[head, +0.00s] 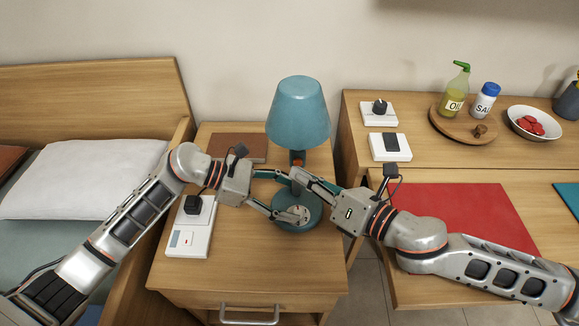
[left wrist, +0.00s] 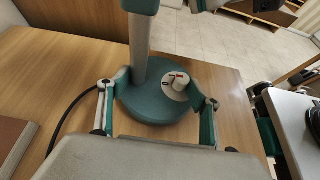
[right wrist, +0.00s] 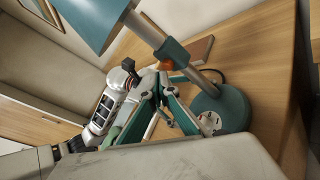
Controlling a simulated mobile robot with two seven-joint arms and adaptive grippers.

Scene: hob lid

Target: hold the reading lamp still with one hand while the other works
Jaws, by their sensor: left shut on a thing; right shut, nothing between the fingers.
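The teal reading lamp (head: 298,110) stands upright on the wooden bedside cabinet. Its round base (left wrist: 150,108) carries a pale plate with a white knob (left wrist: 179,84) and a red mark. My left gripper (head: 293,198) is shut on the lamp base, one finger on each side, as the left wrist view (left wrist: 156,112) shows. My right gripper (head: 296,174) is shut and empty, its tips close to the lamp's stem beneath the shade. A small orange part (right wrist: 165,65) shows beyond its fingertips in the right wrist view. Whether the tips touch it I cannot tell.
A white switch panel (head: 188,243) with a black knob lies on the cabinet's left, and a brown book (head: 238,147) behind. A bed (head: 90,180) is at the left. At the right are a red mat (head: 470,212), an oil bottle (head: 455,92) and a bowl (head: 534,122).

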